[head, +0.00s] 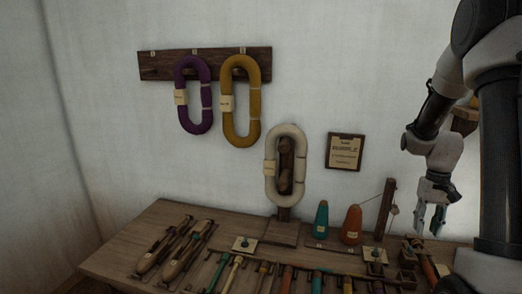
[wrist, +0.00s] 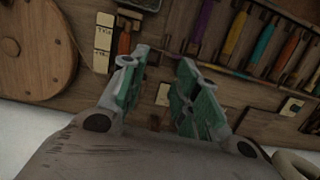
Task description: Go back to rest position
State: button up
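My gripper (head: 431,218) hangs at the right of the head view, in front of the wall and above the right end of the workbench. It points downward. In the wrist view my gripper (wrist: 160,68) shows two teal-padded fingers set apart with nothing held between them. The wooden bench top lies beyond the fingertips in that view. No fingertip contact with anything on the bench can be made out.
The wooden workbench (head: 150,226) carries shuttles (head: 186,246), a teal cone (head: 321,220), an orange cone (head: 351,225) and several coloured bobbins. A white skein (head: 270,172) hangs on a stand. Purple (head: 180,116) and yellow (head: 228,122) skeins hang from a wall rack (head: 156,66).

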jog(key=s+a+r+n+t, duration=0.1)
jog(key=s+a+r+t, duration=0.2)
jog(key=s+a+r, duration=0.4)
jog(key=s+a+r+n+t, duration=0.2)
jog(key=s+a+r, duration=0.5)
jog(key=s+r, duration=0.4)
notch_tip(320, 180, up, 3)
jog(key=shift+s+r+t+h, duration=0.2)
jog(key=shift+s+t+h, duration=0.1)
jog(key=shift+t, duration=0.3)
